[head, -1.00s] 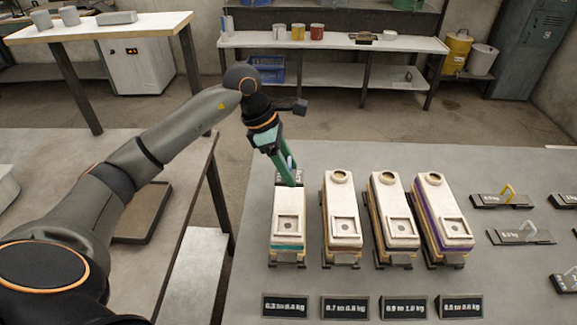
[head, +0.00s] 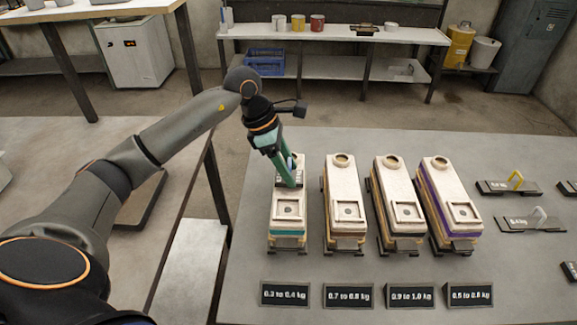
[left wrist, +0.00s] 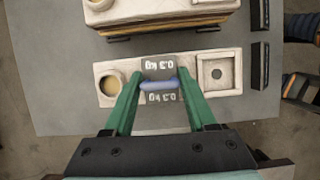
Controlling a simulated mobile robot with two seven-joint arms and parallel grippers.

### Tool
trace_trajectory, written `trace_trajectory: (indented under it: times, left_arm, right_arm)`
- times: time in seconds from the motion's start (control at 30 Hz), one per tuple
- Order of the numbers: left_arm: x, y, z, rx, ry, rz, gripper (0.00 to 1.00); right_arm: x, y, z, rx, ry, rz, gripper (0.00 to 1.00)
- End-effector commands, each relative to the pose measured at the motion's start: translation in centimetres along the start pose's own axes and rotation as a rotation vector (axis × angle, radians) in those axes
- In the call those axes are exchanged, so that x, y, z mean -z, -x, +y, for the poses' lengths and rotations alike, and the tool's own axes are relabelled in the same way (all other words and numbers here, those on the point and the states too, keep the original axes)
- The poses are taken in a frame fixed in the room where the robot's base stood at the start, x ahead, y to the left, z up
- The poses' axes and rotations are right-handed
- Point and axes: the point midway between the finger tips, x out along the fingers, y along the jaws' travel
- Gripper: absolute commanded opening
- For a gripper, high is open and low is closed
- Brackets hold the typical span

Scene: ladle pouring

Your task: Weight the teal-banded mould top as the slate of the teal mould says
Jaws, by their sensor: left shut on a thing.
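The teal-banded mould top (head: 289,211) lies on the leftmost mould, with a teal band (head: 288,233) at its front. Its slate (head: 285,294) reads 0.3 to 0.4 kg. My left gripper (head: 291,183) is over the rear half of this top, shut on the blue handle (left wrist: 160,85) of a dark weight. My right gripper is out of view.
Three other moulds stand to the right, including a purple-banded one (head: 447,205), with slates in front. Weights with yellow (head: 516,181) and pale (head: 539,218) handles lie at the table's right. Bare table (head: 350,262) shows between moulds and slates.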

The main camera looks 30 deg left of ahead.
Motion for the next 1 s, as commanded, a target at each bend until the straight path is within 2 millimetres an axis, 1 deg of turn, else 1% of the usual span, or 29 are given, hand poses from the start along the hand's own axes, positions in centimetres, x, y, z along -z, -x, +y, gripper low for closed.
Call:
trace_trajectory:
  times: [0.23, 0.57, 0.6, 0.87, 0.9, 1.0]
  left_arm:
    - [-0.04, 0.07, 0.03, -0.002, 0.000, -0.002, 0.00]
    - [0.20, -0.51, 0.04, -0.002, 0.000, -0.002, 0.00]
    - [0.16, -0.42, 0.05, -0.002, 0.000, -0.002, 0.60]
    - [0.18, -0.44, 0.02, -0.001, 0.000, -0.001, 0.89]
    - [0.18, -0.45, 0.02, -0.001, 0.000, -0.001, 0.92]
    - [0.19, -0.46, 0.02, -0.001, 0.000, 0.000, 0.92]
  right_arm:
    - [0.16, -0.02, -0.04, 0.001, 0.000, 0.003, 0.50]
    - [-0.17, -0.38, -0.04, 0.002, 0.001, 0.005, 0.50]
    - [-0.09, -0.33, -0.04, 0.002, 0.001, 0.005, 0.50]
    - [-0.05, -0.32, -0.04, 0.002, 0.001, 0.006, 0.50]
    - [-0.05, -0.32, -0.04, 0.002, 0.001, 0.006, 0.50]
    - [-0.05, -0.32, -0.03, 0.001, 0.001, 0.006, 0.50]
